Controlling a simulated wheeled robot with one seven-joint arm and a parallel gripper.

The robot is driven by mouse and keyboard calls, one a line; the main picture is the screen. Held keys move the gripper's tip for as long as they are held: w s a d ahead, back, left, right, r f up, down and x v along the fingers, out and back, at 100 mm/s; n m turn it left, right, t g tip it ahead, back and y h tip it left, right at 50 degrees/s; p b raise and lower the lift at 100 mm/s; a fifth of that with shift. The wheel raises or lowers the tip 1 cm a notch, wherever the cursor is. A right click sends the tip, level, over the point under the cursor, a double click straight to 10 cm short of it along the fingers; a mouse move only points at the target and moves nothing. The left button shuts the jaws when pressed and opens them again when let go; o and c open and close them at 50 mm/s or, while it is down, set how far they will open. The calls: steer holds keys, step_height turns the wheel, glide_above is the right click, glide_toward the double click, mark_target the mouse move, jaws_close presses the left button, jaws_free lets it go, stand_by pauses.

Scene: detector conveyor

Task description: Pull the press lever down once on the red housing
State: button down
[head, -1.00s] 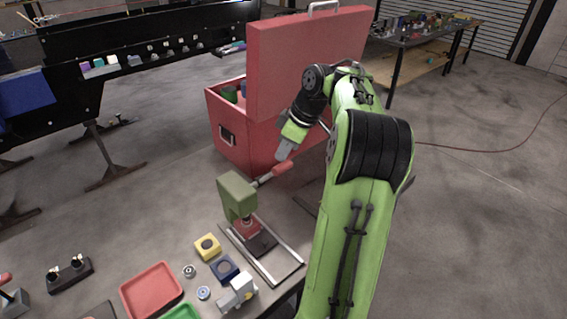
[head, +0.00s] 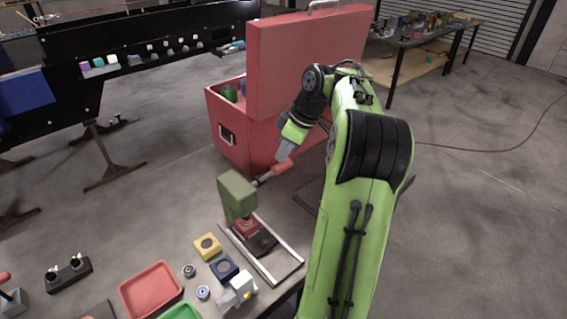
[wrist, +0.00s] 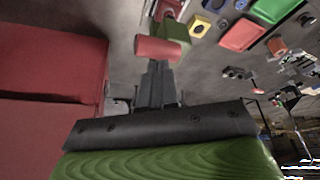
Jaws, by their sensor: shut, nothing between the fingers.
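The green press (head: 238,193) stands on the table. Its lever reaches out to the right and ends in a red grip (head: 283,168). The red housing (head: 246,226) sits under the press head, partly hidden by it. My gripper (head: 286,158) is shut and empty, with its fingertips right at the top of the red grip; I cannot tell whether they touch. In the wrist view the closed fingers (wrist: 155,70) point at the red grip (wrist: 158,48), with the green press (wrist: 176,31) behind it.
A large red toolbox (head: 238,137) with a raised lid stands behind the press. Yellow (head: 207,246) and blue (head: 224,268) blocks and a red tray (head: 151,290) lie on the table at the front left. Bare floor lies to the right.

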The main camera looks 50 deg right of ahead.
steer(key=shift+s+f+b, duration=0.3)
steer(key=shift+f+b, duration=0.15)
steer(key=shift+f, duration=0.25)
steer(key=shift+s+a+f+b, duration=0.1)
steer(key=shift+s+f+b, duration=0.25)
steer(key=shift+s+b, duration=0.15)
steer(key=shift+s+a+f+b, duration=0.1)
steer(key=shift+s+f+b, duration=0.65)
steer(key=shift+f, duration=0.2)
steer(key=shift+s+f+b, duration=0.5)
steer(key=shift+f+b, duration=0.25)
steer(key=shift+b, duration=0.1)
steer(key=shift+f, duration=0.1)
steer(key=shift+s+a+f+b, duration=0.15)
steer(key=shift+s+f+b, duration=0.3)
steer(key=shift+f+b, duration=0.45)
steer(key=shift+w, duration=0.15)
